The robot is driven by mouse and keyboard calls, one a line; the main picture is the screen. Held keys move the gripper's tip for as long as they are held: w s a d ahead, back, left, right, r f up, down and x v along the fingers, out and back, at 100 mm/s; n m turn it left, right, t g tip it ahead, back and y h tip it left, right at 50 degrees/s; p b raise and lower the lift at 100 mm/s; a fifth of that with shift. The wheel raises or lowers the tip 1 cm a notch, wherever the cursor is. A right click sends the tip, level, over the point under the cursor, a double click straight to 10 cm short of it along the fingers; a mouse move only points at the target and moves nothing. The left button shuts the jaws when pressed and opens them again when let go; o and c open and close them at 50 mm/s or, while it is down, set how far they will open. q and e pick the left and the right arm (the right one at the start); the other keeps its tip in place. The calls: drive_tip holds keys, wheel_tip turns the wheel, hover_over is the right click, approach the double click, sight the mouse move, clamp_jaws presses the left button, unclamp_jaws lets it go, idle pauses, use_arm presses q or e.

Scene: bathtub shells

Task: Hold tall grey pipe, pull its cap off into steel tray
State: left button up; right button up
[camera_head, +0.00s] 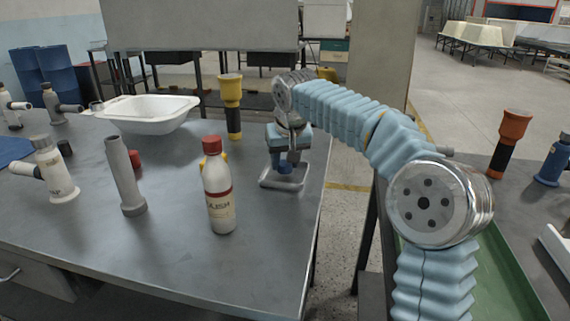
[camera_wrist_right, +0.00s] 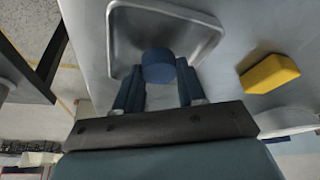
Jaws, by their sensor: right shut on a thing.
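The tall grey pipe (camera_head: 123,176) stands on the metal table, slightly tilted in the picture, its top bare. My right gripper (camera_head: 287,158) points down over the small steel tray (camera_head: 282,184) near the table's right edge. It is shut on a round blue cap (camera_head: 285,168). In the right wrist view the cap (camera_wrist_right: 158,66) sits between the fingertips (camera_wrist_right: 158,85), over the steel tray (camera_wrist_right: 203,52). I cannot tell whether the cap touches the tray floor. My left gripper does not show.
A red-capped bottle (camera_head: 219,188) stands between pipe and tray. A yellow block (camera_wrist_right: 269,74) lies beside the tray. A yellow-topped torch (camera_head: 231,104) and white tub (camera_head: 150,114) stand behind. The table's front is clear.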

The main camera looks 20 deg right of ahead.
drive_tip(key=shift+f, duration=0.65)
drive_tip(key=o, duration=1)
drive_tip(key=shift+f, duration=0.15)
drive_tip(key=shift+r, duration=0.3)
drive_tip(key=v, duration=1.1)
drive_tip(key=shift+s+r, duration=0.3)
drive_tip(key=shift+s, duration=0.05)
